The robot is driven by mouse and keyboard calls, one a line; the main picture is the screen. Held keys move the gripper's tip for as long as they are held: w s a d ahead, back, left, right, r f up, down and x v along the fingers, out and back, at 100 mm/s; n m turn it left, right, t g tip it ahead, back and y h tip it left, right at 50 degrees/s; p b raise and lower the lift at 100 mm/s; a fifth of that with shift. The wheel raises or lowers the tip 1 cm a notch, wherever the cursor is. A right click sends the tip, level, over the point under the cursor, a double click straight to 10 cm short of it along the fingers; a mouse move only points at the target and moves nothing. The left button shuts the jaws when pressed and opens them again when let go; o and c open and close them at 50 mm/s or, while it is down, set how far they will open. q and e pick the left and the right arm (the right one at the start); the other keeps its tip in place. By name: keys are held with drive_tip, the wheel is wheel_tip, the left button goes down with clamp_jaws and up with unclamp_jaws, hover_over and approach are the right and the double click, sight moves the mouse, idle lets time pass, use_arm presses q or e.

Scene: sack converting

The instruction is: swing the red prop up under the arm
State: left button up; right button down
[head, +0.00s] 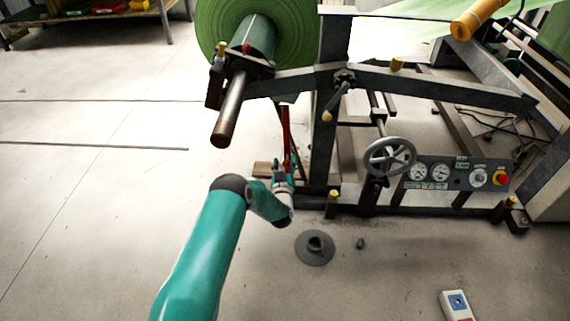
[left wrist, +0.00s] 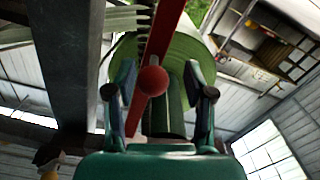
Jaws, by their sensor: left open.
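The red prop (head: 286,125) is a narrow bar below the dark arm (head: 285,84) that carries the green roll (head: 215,22). It looks close to upright in the head view, and its lower part runs down to my left gripper (head: 283,180). In the left wrist view, the red prop (left wrist: 164,28) and its round red knob (left wrist: 152,80) show between the two spread fingers of my left gripper (left wrist: 160,92). The fingers look apart from the knob. Whether the prop's top touches the arm is unclear. My right gripper is out of view.
A dark post (head: 326,120) stands just right of the prop. A handwheel (head: 389,156) and a gauge panel (head: 455,173) are farther right. The shaft end (head: 229,115) juts out at upper left. A grey disc (head: 314,248) lies on the floor. The left floor is mostly clear.

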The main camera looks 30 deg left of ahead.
use_arm(q)
drive_tip(key=shift+d, duration=0.1)
drive_tip(key=v, duration=1.2)
